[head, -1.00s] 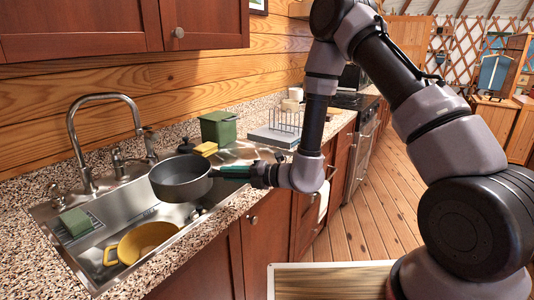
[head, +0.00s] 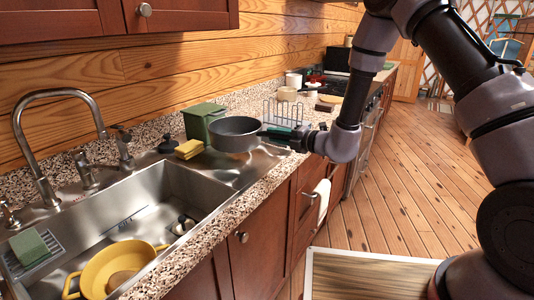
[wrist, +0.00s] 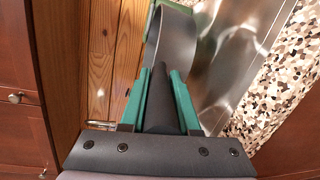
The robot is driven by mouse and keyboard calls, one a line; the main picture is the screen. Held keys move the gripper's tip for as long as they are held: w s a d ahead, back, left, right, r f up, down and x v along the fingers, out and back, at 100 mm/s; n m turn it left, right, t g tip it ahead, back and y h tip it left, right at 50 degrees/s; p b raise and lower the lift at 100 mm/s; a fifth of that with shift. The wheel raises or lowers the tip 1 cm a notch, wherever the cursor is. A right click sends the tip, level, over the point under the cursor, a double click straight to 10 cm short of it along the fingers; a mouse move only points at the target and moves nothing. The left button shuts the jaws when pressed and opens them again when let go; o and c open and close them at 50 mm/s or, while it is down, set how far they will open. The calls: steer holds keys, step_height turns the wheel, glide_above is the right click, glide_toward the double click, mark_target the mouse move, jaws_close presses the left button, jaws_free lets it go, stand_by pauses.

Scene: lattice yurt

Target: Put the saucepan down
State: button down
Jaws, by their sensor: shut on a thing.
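The saucepan (head: 235,136) is dark grey and roughly level in the head view, over the steel drainboard (head: 222,170) to the right of the sink basin. Whether its base touches the drainboard I cannot tell. My gripper (head: 284,134) is shut on the saucepan's handle, from the right. In the wrist view, the green fingers of my gripper (wrist: 160,95) lie on both sides of the dark handle, and part of the saucepan's curved side (wrist: 172,42) shows beyond.
A green bin (head: 203,120) and yellow sponges (head: 189,149) stand close behind the saucepan. A wire dish rack (head: 283,112) is to its right. The sink basin (head: 185,190) holds a yellow pot (head: 112,270). A black-knobbed item (head: 169,145) stands behind the sink.

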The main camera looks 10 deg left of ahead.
steer(key=shift+f, duration=3.25)
steer(key=c, duration=0.6)
jaws_free()
steer(key=shift+c, duration=0.2)
